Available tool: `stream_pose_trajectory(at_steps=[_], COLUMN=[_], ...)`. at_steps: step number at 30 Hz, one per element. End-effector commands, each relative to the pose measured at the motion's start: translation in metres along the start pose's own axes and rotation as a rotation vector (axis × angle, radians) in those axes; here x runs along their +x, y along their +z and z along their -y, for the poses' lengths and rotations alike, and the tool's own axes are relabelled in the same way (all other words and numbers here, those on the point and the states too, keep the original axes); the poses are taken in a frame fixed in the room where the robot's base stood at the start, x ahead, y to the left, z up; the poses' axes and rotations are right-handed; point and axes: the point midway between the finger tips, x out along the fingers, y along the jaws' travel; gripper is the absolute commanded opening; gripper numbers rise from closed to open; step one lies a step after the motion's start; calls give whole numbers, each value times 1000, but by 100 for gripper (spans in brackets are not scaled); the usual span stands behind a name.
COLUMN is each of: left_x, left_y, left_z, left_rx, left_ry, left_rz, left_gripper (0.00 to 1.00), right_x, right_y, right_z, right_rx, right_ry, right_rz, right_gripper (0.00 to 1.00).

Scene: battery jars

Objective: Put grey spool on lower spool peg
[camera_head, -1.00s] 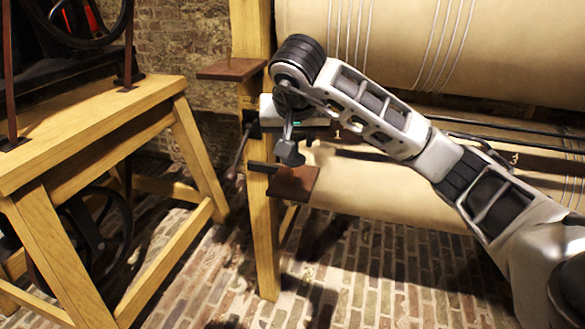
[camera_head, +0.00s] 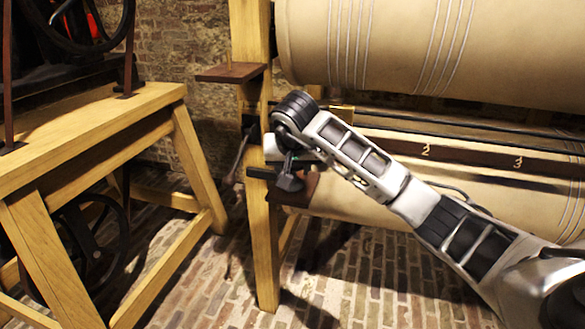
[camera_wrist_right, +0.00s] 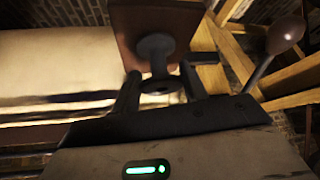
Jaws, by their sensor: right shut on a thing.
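My right gripper (camera_head: 289,168) is low beside the wooden post. It is shut on the grey spool (camera_head: 290,183), a small dark grey piece hanging below the wrist. In the right wrist view the spool (camera_wrist_right: 155,48) shows its round flange between the fingers of my gripper (camera_wrist_right: 160,86). The lower brown shelf (camera_head: 304,192) is directly behind and around the spool in the head view, and its plate (camera_wrist_right: 125,20) fills the top of the wrist view. The lower peg is hidden, so I cannot tell whether spool and peg touch. My left gripper is not in view.
The upper brown shelf (camera_head: 230,73) with a thin upright rod is on the wooden post (camera_head: 262,250). Large tan rollers (camera_head: 400,45) and a numbered rail (camera_head: 470,158) lie to the right. A wooden bench (camera_head: 90,130) stands left. A rounded knob (camera_wrist_right: 286,36) is near the gripper.

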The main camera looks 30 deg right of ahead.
Motion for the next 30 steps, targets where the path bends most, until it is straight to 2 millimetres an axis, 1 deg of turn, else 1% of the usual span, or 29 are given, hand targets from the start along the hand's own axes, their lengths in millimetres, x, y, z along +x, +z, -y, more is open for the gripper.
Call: stream_pose_trajectory(at_steps=[4,5,6,7,15,17,19,23,30], left_x=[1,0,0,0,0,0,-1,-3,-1], left_y=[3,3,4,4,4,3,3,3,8], left_z=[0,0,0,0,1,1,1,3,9], left_rx=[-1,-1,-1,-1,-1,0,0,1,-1], left_ry=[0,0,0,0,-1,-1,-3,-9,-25], left_rz=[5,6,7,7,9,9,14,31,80], left_gripper=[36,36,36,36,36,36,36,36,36], right_x=[3,3,2,2,2,-1,-8,-31,-84], right_y=[2,2,2,2,1,0,-2,-3,-3], right_z=[0,0,0,0,0,0,0,0,0], right_rx=[-1,0,0,0,0,0,0,-1,-2], right_ry=[1,0,0,0,-1,-1,-2,-2,-2], right_rz=[0,0,0,0,0,0,-3,-5,-5], right_gripper=[22,49,60,65,65,65,65,65,65])
